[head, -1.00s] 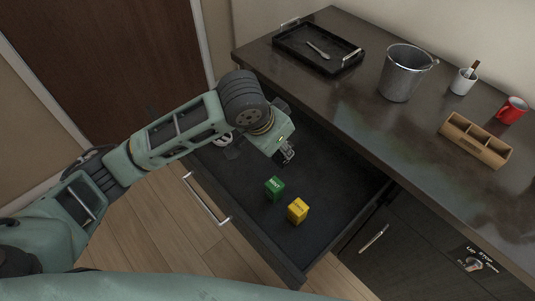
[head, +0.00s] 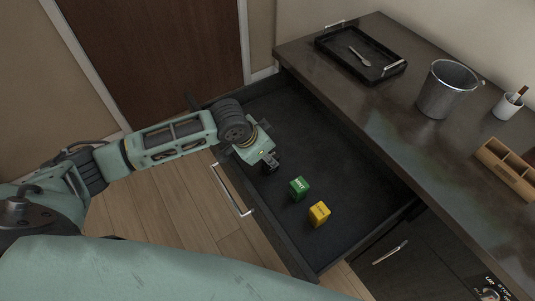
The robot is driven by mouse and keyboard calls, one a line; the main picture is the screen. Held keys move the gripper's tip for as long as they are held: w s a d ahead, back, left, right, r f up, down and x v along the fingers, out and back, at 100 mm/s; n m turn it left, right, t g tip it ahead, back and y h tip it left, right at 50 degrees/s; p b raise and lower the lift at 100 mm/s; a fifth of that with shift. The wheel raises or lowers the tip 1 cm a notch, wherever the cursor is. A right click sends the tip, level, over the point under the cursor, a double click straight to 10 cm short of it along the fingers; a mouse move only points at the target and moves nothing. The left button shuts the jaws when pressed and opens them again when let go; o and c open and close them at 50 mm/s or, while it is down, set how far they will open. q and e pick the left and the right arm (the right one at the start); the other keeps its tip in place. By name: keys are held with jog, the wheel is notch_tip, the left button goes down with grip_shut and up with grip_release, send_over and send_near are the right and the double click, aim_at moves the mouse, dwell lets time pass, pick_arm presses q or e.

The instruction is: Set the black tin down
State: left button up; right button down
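My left gripper (head: 270,165) points down over the open drawer (head: 325,145), near its front edge and left of a green block (head: 299,188). Its fingers are small and dark against the dark drawer floor, so I cannot tell whether they are open or shut, or whether they hold anything. I cannot make out a black tin in this view; it may be hidden by the gripper or blend into the drawer. My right gripper is not in view.
A yellow block (head: 319,214) stands beside the green one in the drawer; the drawer's back part looks bare. On the counter are a black tray (head: 382,76) with a spoon (head: 360,57), a metal bucket (head: 445,90), a white cup (head: 507,107) and a wooden organizer (head: 505,170).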

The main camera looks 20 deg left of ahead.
pick_arm(q)
jog(key=shift+f, duration=0.1)
jog(key=o, duration=1.2)
jog(key=shift+c, duration=0.2)
jog(key=shift+s+r, duration=0.1)
jog(key=shift+r, duration=0.3)
jog(key=v, duration=1.1)
jog(key=shift+r, duration=0.2)
jog(key=shift+s+a, duration=0.1)
